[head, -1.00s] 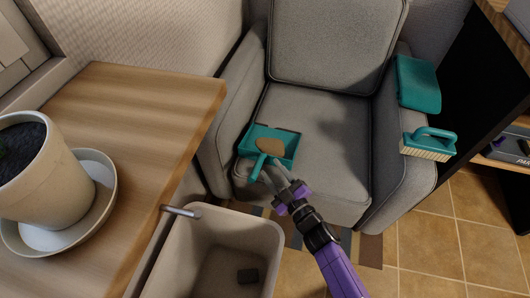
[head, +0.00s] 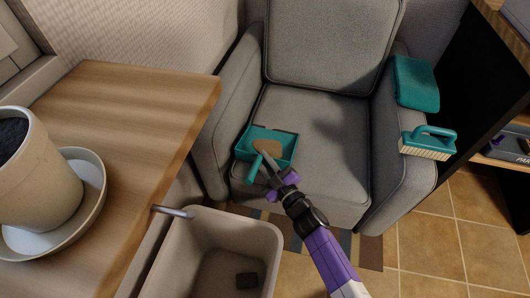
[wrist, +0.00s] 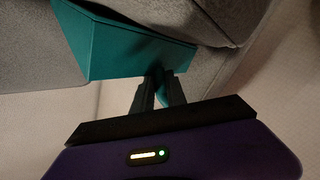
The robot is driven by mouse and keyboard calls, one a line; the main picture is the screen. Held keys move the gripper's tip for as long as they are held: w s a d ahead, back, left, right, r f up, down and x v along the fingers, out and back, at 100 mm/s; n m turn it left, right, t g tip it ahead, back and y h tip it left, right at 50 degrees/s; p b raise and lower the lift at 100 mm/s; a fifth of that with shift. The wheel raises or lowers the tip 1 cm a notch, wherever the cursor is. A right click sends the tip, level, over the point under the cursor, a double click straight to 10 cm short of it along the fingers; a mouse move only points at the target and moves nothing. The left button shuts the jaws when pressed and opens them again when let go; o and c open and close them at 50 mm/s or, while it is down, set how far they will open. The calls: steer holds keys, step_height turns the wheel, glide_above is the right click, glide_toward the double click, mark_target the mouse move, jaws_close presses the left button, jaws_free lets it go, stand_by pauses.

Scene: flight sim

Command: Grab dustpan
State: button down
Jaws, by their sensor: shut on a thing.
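The teal dustpan (head: 282,145) rests on the grey armchair's seat, near its front left, with a brown patch in its pan. Its handle (head: 255,168) points toward the front. My gripper (head: 264,158) is at the handle side of the dustpan and covers part of it. In the wrist view my gripper (wrist: 162,90) has its dark fingers close together on the handle, just below the body of the dustpan (wrist: 120,45). Part of the handle is hidden by the fingers.
The armchair (head: 325,120) surrounds the dustpan with its back and arms. A teal brush (head: 428,143) and a teal cloth-like item (head: 415,84) lie on its right arm. A bin (head: 215,245) stands in front. A wooden table (head: 140,110) with a potted plant (head: 35,175) is at left.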

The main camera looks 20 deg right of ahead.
steer(key=shift+r, duration=0.1)
step_height(320, 180, up, 20)
steer(key=p, duration=1.5)
